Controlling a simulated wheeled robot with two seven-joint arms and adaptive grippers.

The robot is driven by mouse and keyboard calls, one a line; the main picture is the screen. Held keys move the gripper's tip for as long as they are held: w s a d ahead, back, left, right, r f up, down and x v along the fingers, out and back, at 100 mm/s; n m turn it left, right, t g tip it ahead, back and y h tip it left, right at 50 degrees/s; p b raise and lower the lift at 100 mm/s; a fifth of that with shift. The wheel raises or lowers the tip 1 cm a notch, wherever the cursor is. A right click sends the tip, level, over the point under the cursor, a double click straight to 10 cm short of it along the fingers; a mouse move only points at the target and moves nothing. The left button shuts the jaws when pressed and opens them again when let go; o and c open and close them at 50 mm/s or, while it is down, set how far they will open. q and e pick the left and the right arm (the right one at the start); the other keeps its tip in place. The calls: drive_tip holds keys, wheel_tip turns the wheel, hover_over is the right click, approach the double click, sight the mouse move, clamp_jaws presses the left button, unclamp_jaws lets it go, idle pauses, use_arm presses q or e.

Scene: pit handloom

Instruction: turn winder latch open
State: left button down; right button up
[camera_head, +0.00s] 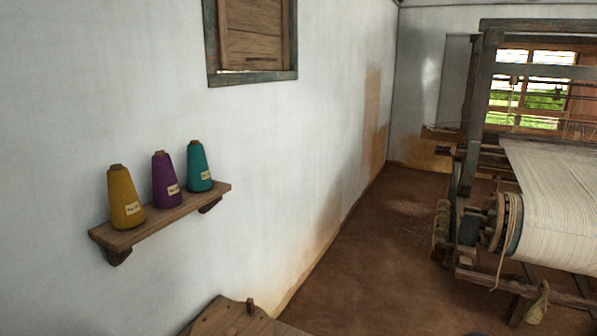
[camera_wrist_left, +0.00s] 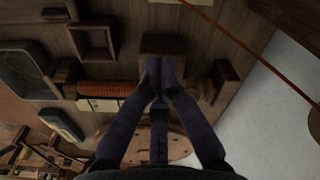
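In the head view, a wooden piece with an angled top (camera_head: 225,318) and a small upright peg (camera_head: 250,306) shows at the bottom edge, mostly cut off. It may be the winder, but I cannot tell. No latch is clearly recognisable. My left gripper (camera_wrist_left: 159,68) shows in the left wrist view, its dark fingers meeting at the tips with nothing seen between them. A light wooden round piece (camera_wrist_left: 179,147) lies behind the fingers, partly hidden by them. Neither gripper shows in the head view, and my right gripper is in no view.
A wall shelf (camera_head: 160,222) holds yellow (camera_head: 124,200), purple (camera_head: 167,182) and teal (camera_head: 199,168) yarn cones. A loom (camera_head: 560,200) stands at the right. The earthen floor (camera_head: 370,260) between is clear. The wrist view shows wooden boxes (camera_wrist_left: 95,40) and an orange ribbed strip (camera_wrist_left: 107,87).

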use_arm(q)
drive_tip(key=shift+s+d+f, duration=0.3)
drive_tip(key=shift+d+f, duration=0.35)
drive_tip(key=shift+w+d, duration=0.15)
drive_tip(key=shift+d, duration=0.6)
drive_tip(key=shift+w+d, duration=0.1)
drive_tip(key=shift+d, duration=0.15)
drive_tip(key=shift+w, duration=0.1)
wheel_tip(320, 180, up, 6)
drive_tip(key=p, duration=0.4)
drive_tip(key=shift+s+a+r+p, duration=0.25)
drive_tip(key=shift+p, duration=0.05)
